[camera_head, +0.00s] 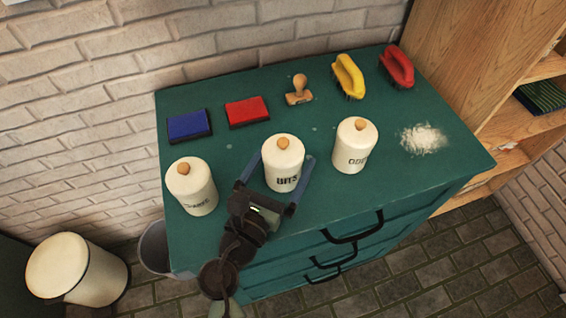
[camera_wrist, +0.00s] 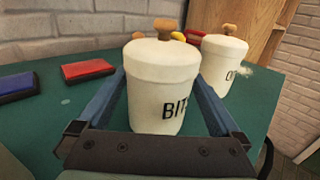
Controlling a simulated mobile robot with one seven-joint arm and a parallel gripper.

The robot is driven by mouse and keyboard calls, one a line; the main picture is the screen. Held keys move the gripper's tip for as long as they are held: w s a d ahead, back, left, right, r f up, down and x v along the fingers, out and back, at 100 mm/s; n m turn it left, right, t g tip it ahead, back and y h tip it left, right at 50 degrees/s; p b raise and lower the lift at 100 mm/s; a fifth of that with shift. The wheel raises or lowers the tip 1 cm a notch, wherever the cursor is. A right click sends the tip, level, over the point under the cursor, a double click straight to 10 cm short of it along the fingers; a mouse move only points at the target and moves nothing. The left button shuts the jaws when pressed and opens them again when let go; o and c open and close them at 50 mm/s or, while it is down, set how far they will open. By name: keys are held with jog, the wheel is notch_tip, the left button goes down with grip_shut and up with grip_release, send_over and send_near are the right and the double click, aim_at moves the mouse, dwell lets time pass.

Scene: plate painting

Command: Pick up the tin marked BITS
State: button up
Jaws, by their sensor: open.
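The tin marked BITS (camera_head: 283,165) is a cream, lidded tin with a wooden knob, upright on the green cabinet top between two similar tins. It also fills the middle of the wrist view (camera_wrist: 162,85). My gripper (camera_head: 279,168) is open, with one blue finger on each side of the tin. In the wrist view the fingers (camera_wrist: 160,95) reach along both sides of the tin. I cannot tell whether either finger touches it.
One cream tin (camera_head: 192,187) stands left and another (camera_head: 355,146) right. Behind are a blue pad (camera_head: 188,125), a red pad (camera_head: 247,111), a wooden stamp (camera_head: 299,91), a yellow brush (camera_head: 348,76) and a red brush (camera_head: 397,67). White powder (camera_head: 424,139) lies at right.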

jog(key=x, duration=0.2)
jog(key=shift+w+d, duration=0.1)
jog(key=shift+w, duration=0.3)
jog(key=c, duration=1.1)
jog(key=shift+c, duration=0.6)
jog(key=shift+r, duration=0.15)
